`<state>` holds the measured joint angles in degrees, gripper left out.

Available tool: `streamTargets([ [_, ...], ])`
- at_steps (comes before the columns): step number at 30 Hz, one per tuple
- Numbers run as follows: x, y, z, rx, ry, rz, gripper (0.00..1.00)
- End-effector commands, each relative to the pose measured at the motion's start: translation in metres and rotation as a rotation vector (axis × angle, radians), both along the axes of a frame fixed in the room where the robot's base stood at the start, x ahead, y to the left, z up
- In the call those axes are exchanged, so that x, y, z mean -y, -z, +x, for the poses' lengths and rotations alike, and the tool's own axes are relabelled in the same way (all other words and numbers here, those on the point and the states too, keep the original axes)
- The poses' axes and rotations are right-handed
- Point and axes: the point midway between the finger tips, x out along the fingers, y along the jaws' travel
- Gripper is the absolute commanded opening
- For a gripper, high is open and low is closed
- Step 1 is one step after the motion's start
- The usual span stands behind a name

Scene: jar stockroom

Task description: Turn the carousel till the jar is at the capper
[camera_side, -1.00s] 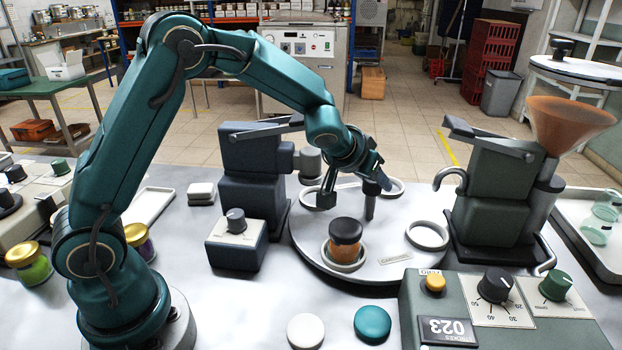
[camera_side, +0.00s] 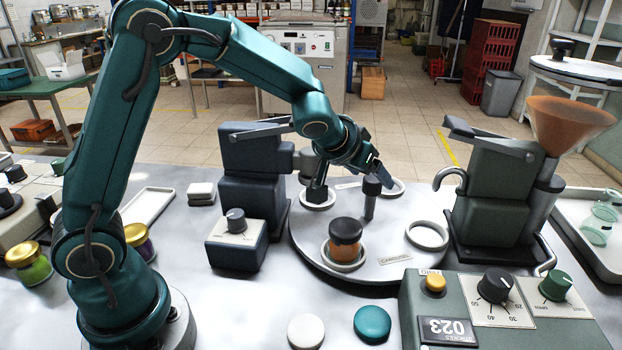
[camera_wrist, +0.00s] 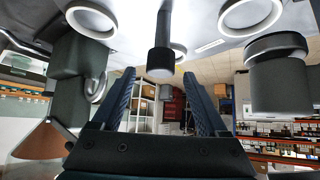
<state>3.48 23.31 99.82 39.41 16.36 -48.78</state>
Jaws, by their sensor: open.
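The round grey carousel (camera_side: 310,255) carries several white ring seats. The jar (camera_side: 345,240), orange-brown with a dark top, stands upright in the front ring. A dark-knobbed post (camera_side: 370,200) rises near the carousel's middle and also shows in the wrist view (camera_wrist: 161,50). My gripper (camera_side: 350,181) is open and empty above the carousel, by the post's top. In the wrist view my gripper (camera_wrist: 160,72) has the knob between its fingertips in the picture, with gaps at both sides. A dark lever machine (camera_side: 250,165), perhaps the capper, stands at the carousel's left.
A funnel machine (camera_side: 500,190) stands right of the carousel. A knob box (camera_side: 237,240) is at its front left and a control panel (camera_side: 460,310) at front right. A white disc (camera_side: 306,331) and a teal disc (camera_side: 372,324) lie in front. Jars with gold lids (camera_side: 28,262) stand at left.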

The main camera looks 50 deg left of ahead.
Motion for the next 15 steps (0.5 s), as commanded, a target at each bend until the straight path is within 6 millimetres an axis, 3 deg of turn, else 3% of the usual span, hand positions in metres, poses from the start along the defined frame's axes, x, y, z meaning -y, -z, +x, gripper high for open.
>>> streamTargets([
  [6, 0.003, -0.013, -0.013, 0.001, 0.001, 0.0, 0.77],
  [15, 0.003, -0.014, -0.015, -0.001, 0.001, 0.001, 0.77],
])
